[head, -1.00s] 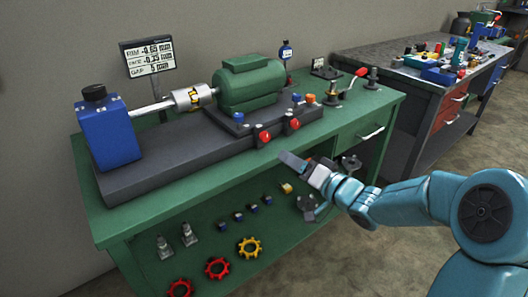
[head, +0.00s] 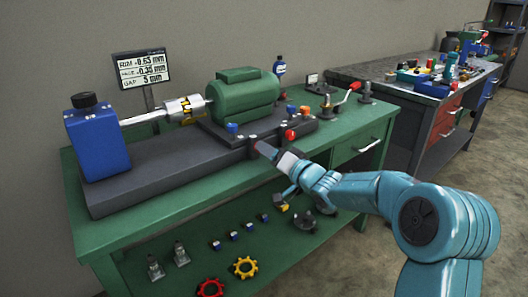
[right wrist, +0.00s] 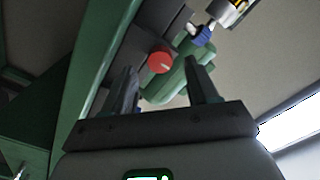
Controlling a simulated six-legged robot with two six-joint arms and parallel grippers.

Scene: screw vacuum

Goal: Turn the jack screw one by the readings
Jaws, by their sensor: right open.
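The green motor (head: 243,95) sits on a dark base (head: 150,170), joined by a coupling (head: 185,110) and shaft to a blue block (head: 97,138). One red screw knob (head: 290,135) shows at the base's front right; the other is hidden behind my right gripper (head: 268,152). In the right wrist view a red knob (right wrist: 160,62) lies ahead between the open fingers of my right gripper (right wrist: 165,72), apparently not gripped. A readout sign (head: 141,68) shows rim about -0.63 mm, face about -0.35 mm, gap 5 mm. My left gripper is out of view.
The green bench (head: 180,212) has a lower shelf with a yellow ring (head: 245,267), a red ring (head: 210,288) and small parts. A red-handled crank (head: 345,98) stands on the right end. A second, cluttered bench (head: 380,72) stands behind right.

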